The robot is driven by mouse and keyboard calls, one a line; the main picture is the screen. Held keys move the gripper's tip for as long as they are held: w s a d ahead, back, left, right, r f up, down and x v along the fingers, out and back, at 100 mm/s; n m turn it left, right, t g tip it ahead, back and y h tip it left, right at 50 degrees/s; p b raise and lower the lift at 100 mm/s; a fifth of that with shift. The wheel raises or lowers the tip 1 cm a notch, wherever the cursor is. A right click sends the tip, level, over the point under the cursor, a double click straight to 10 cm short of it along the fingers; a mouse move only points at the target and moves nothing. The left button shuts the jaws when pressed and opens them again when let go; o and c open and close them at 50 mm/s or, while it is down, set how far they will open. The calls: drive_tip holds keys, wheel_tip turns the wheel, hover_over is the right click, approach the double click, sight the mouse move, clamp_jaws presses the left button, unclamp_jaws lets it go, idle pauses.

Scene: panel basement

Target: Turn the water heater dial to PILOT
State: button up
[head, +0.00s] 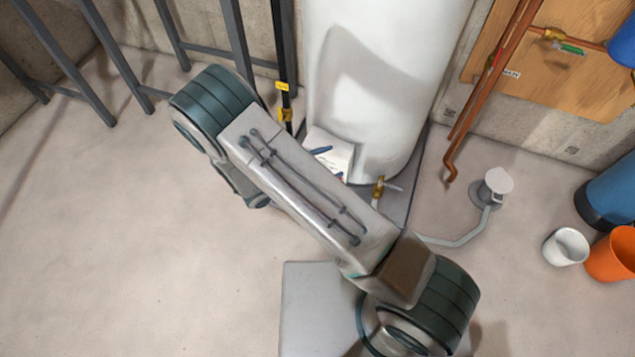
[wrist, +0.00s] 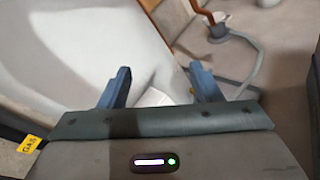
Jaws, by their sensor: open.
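The water heater (head: 375,75) is a tall white tank at the back centre in the head view. A white control box (head: 340,152) sits low on its front, partly hidden behind my arm. A blue sliver in front of the box looks like one of my fingertips. In the wrist view, my gripper (wrist: 163,88) is open, its two blue fingers apart with nothing held between them. A piece of the white box (wrist: 155,97) shows between the fingers, and the heater (wrist: 85,45) fills the left. I cannot make out the dial or its markings in either view.
A yellow-tagged gas pipe (head: 285,105) stands left of the heater. A brass drain valve (head: 378,188) sticks out low. Copper pipes (head: 490,85), a floor drain (head: 492,188), a white bucket (head: 566,247) and an orange bucket (head: 612,255) are right. The left floor is clear.

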drive_tip(key=s+a+f+n+t+y+b, duration=0.1)
drive_tip(key=a+f+n+t+y+b, duration=0.2)
drive_tip(key=f, duration=0.5)
drive_tip(key=a+f+n+t+y+b, duration=0.2)
drive_tip(key=f+n+t, duration=0.15)
drive_tip(key=f, duration=0.35)
drive_tip(key=s+a+f+n+t+y+b, duration=0.1)
drive_tip(key=a+f+n+t+y+b, duration=0.15)
drive_tip(key=f+n, duration=0.4)
drive_tip(key=w+d+b, duration=0.1)
drive_tip(key=w, duration=0.3)
drive_tip(key=w+d+f+m+b, duration=0.1)
drive_tip(key=w+d, duration=0.1)
drive_tip(key=w, duration=0.2)
drive_tip(key=w+d+m+b, duration=0.1)
drive_tip(key=w+b, duration=0.1)
drive_tip(key=w, duration=0.2)
drive_tip(key=shift+w+d+f, duration=0.2)
drive_tip(key=shift+w+d, duration=0.05)
drive_tip(key=shift+w, duration=0.15)
drive_tip(key=c, duration=1)
